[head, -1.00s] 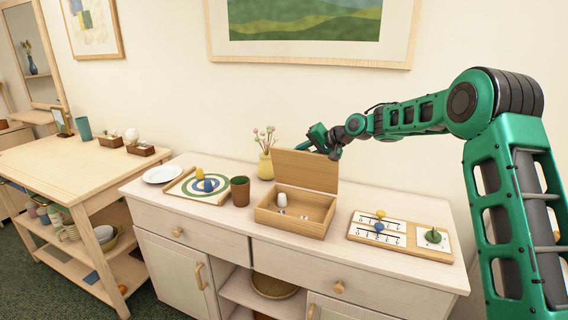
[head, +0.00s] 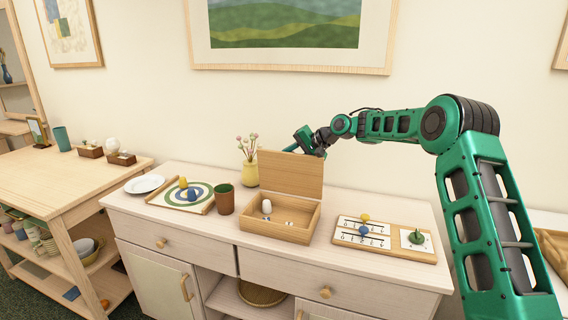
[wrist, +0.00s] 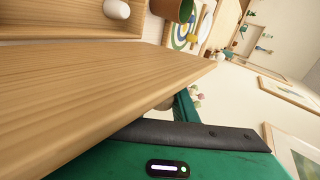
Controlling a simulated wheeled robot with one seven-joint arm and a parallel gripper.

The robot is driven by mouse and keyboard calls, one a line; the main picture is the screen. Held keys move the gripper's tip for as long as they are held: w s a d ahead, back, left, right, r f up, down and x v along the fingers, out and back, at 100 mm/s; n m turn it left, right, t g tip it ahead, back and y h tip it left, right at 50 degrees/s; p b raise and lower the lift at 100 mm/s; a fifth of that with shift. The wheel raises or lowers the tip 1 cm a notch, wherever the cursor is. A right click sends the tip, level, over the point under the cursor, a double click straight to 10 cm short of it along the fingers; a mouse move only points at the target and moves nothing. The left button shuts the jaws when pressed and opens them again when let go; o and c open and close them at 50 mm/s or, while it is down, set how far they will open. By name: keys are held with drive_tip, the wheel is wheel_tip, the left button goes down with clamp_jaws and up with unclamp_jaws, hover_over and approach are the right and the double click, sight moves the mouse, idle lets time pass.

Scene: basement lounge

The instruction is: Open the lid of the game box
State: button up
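The wooden game box (head: 275,230) stands on the pale sideboard with its lid (head: 290,174) raised upright at the back edge. Inside the box are a white egg-shaped piece (head: 266,206) and small pale pieces. My gripper (head: 302,143) is behind the lid near its top; its fingertips are mostly hidden. In the wrist view the lid (wrist: 90,85) fills much of the picture, with part of my green gripper body close beside it. Whether the fingers touch the lid, or are open or shut, I cannot tell.
A brown cup (head: 224,200), a ring-target board (head: 172,198) and a white plate (head: 144,184) are left of the box. A yellow vase (head: 250,172) stands behind it. A numbered game board (head: 375,240) lies to the right.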

drive_tip(key=shift+o, duration=1.1)
drive_tip(key=v, duration=1)
drive_tip(key=shift+d, duration=0.25)
drive_tip(key=shift+s+r, duration=0.1)
